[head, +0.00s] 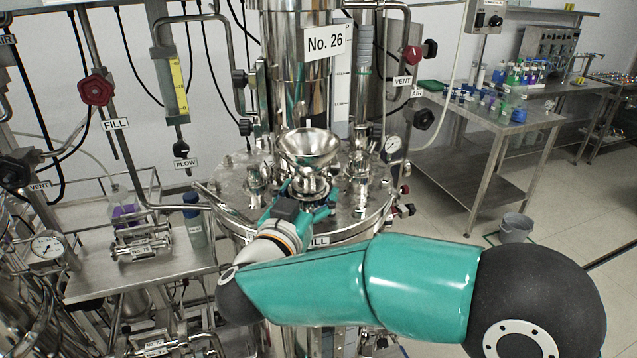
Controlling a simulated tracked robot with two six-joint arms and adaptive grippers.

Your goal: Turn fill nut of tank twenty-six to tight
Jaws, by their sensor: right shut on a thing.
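Tank twenty-six (233,188) stands in the middle, with a "No. 26" plate (327,42) on its column. A steel funnel (309,145) sits on its lid, above the fill port. My right gripper (312,193) is at the port below the funnel, its teal fingers shut around the fill nut (311,182). The nut is mostly hidden by the fingers. A "FILL" label (318,241) shows partly behind my arm at the lid's front edge. I cannot tell from this picture how far the nut is turned. My left gripper is not in view.
A red fill valve knob (97,90) and a flow gauge (171,86) are at the left. A steel side shelf (180,263) holds a bottle (195,220). Pressure gauges (392,145) and fittings crowd the lid. A bench (470,118) with bottles and a bucket (515,228) stand at the right.

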